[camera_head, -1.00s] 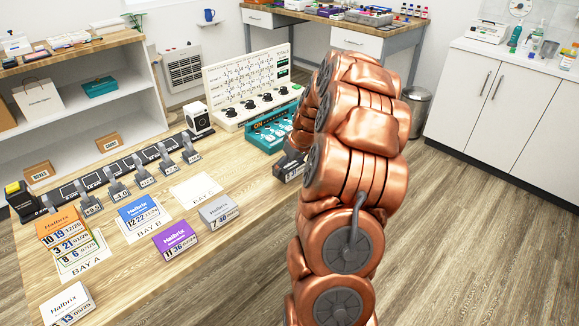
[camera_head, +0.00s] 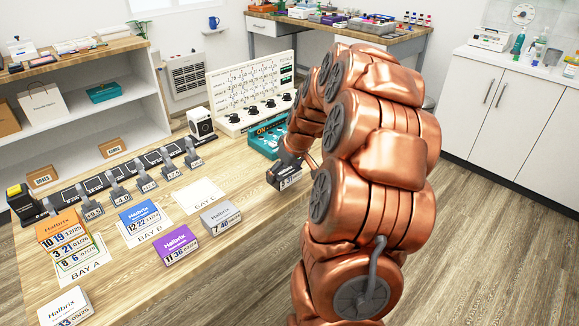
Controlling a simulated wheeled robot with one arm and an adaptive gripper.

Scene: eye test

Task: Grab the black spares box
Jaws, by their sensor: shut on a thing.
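A small black box (camera_head: 283,180) with a pale number strip on its front is in the middle of the view, near the right side of the wooden bench (camera_head: 130,290). My gripper (camera_head: 287,163) comes down on it from above and is shut on it. My copper arm reaches in from the right. The gripper's fingers are small and partly hidden, and I cannot tell whether the box touches the bench.
A teal tray (camera_head: 265,140) is just behind the box, before a white panel with black knobs (camera_head: 258,104). A grey box (camera_head: 221,217), purple box (camera_head: 177,246) and blue box (camera_head: 139,217) stand to the left. The bench between is clear.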

